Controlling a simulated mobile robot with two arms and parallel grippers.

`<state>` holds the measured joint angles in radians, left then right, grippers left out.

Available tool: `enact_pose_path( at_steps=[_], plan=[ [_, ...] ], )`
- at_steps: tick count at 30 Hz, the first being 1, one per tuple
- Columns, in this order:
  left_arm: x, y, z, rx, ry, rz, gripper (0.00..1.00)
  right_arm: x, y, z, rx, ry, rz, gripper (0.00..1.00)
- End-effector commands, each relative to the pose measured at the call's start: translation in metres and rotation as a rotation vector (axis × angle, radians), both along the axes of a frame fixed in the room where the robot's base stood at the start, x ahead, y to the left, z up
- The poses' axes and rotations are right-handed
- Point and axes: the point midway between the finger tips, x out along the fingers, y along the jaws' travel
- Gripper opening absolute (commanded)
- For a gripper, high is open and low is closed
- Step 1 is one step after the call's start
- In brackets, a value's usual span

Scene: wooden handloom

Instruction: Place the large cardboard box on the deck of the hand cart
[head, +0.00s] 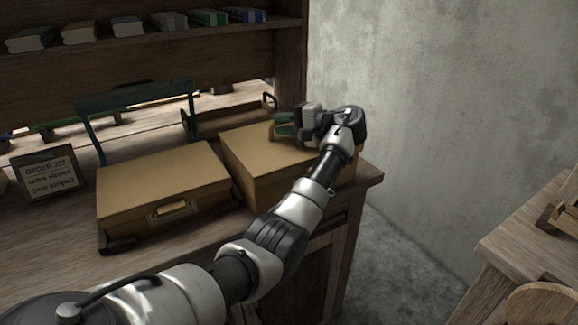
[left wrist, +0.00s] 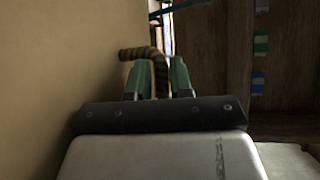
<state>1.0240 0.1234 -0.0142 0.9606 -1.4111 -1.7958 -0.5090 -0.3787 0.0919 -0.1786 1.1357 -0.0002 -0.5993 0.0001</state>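A large tan cardboard box (head: 250,158) stands on the right part of the wooden bench. My left gripper (head: 284,130) is at its upper far part, and my arm hides some of the box. In the left wrist view, the box's tan face (left wrist: 55,70) fills the left side. A striped, curved handle (left wrist: 158,72) passes between my green fingers, which appear closed on it. A second tan box (head: 165,185) with a front handle stands to the left. The teal handle frame (head: 135,94) of what seems to be the hand cart rises behind it; I cannot see the deck clearly.
A chalked sign (head: 47,173) stands at the left on the bench. The bench ends just right of the large box, with open floor (head: 405,255) beyond. Another wooden piece (head: 530,235) stands at the right.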

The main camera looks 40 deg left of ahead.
Motion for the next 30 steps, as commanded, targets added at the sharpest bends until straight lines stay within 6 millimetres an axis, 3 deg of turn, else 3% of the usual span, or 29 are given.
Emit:
enact_pose_path(
  at_steps=[1,4,19,23,30],
  plan=[
    [0.0,0.0,0.0,0.0,0.0,0.0,0.14,0.0,0.0,0.0,0.0,-0.001,0.0,0.0],
    [0.0,0.0,0.0,0.0,0.0,0.0,0.0,0.001,0.0,0.0,0.0,-0.002,0.0,0.0],
    [0.0,0.0,0.003,-0.001,-0.001,0.0,0.0,0.003,0.0,0.001,0.002,-0.007,-0.001,0.0],
    [0.0,0.0,0.02,0.001,-0.005,0.0,0.0,0.003,0.0,0.002,0.002,-0.013,-0.001,0.0],
    [0.0,0.0,0.07,0.002,-0.007,0.0,0.0,-0.008,-0.003,-0.005,-0.002,-0.002,0.0,0.0]
  ],
)
